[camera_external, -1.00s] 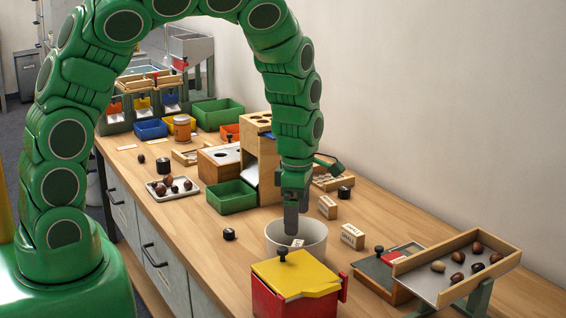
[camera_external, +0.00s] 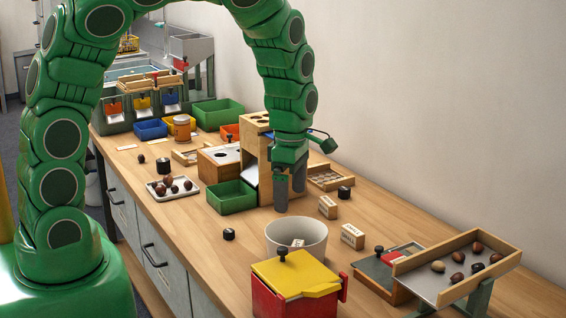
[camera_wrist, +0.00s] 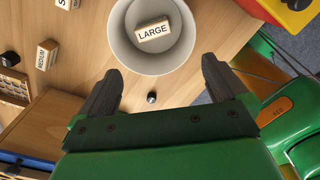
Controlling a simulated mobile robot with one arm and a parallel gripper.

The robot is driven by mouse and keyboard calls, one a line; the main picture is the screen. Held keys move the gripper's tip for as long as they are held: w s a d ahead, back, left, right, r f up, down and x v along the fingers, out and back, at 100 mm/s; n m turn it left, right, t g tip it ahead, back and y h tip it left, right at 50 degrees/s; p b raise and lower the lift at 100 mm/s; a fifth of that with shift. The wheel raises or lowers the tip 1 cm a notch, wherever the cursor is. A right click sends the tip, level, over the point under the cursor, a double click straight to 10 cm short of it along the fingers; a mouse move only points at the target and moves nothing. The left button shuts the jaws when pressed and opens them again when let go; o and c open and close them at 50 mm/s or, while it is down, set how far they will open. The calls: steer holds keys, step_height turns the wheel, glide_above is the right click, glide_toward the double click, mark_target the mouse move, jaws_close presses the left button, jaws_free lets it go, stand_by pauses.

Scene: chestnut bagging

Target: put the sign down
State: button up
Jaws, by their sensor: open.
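The sign, a small pale wooden block lettered LARGE, lies inside a white bowl in the wrist view (camera_wrist: 153,30). It also shows as a small pale piece inside the bowl in the external view (camera_external: 297,243). The white bowl (camera_external: 284,254) stands on the bench behind the red box with the yellow lid. My gripper (camera_external: 290,198) is open and empty, above the bench just beyond the bowl. In the wrist view its two dark fingers (camera_wrist: 161,72) are wide apart, below the bowl in the picture, with nothing between them.
Two similar blocks stand right of the bowl, one (camera_external: 327,207) farther back, the other (camera_external: 352,236) nearer. A red box with a yellow lid (camera_external: 297,278) stands in front. A green tray (camera_external: 232,197) and wooden dispenser (camera_external: 267,175) are behind. The bench left of the bowl is mostly clear.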

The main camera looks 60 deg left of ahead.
steer(key=s+r+m, duration=0.6)
steer(key=s+m, duration=0.2)
steer(key=s, duration=0.2)
steer(key=s+r+m+g, duration=0.1)
steer(key=s+r+m, duration=0.5)
steer(key=s+m, duration=0.3)
steer(key=s+r+m, duration=0.6)
steer(key=s+m, duration=0.2)
steer(key=s, duration=0.5)
steer(key=shift+s+a+r+m+g, duration=0.25)
steer(key=shift+a+r+m+g, duration=0.05)
steer(key=shift+a, duration=0.05)
